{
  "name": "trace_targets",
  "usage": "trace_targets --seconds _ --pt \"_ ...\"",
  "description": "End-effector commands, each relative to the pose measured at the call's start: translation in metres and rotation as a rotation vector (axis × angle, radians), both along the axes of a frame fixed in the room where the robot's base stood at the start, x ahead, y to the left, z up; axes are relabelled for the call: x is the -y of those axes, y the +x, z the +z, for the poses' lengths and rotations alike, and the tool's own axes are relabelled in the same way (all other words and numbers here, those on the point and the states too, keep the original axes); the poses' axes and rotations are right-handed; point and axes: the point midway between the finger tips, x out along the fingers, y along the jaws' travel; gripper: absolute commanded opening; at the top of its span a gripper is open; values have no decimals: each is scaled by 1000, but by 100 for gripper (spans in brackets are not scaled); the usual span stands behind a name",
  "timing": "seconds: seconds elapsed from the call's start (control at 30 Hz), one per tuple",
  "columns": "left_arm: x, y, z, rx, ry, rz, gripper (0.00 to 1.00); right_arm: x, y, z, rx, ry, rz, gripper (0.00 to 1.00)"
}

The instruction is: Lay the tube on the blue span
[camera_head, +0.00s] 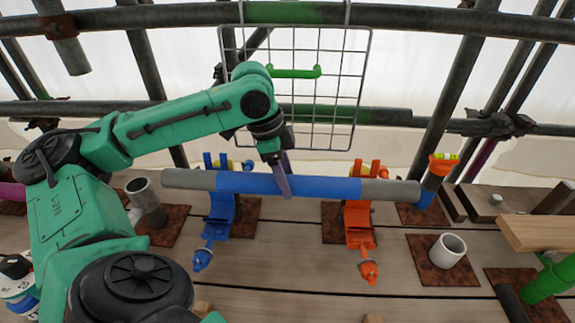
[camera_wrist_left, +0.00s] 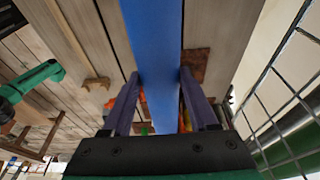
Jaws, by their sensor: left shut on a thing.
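A long grey tube (camera_head: 200,180) with a blue middle stretch (camera_head: 325,187) runs left to right in the head view. The blue stretch passes between my left fingers in the left wrist view (camera_wrist_left: 155,40). My left gripper (camera_head: 284,185) is shut on this stretch, near the tube's middle. A blue clamp stand (camera_head: 219,210) and an orange clamp stand (camera_head: 358,222) are under or just behind the tube. I cannot tell whether the tube touches them. The only long blue span I make out is this painted stretch. My right gripper is not in view.
A wire mesh panel (camera_head: 340,85) hangs behind my left arm among dark scaffold pipes (camera_head: 440,15). Short upright sockets stand at the left (camera_head: 147,200) and right (camera_head: 447,250). A bubble level (camera_head: 443,158) tops a post. The plank deck (camera_head: 300,265) in front is mostly clear.

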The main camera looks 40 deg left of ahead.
Motion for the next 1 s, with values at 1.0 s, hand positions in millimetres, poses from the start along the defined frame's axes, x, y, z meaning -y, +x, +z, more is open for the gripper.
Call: trace_targets --seconds 1.0 --pt "1 1 -50 5 -9 0 0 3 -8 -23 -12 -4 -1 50"
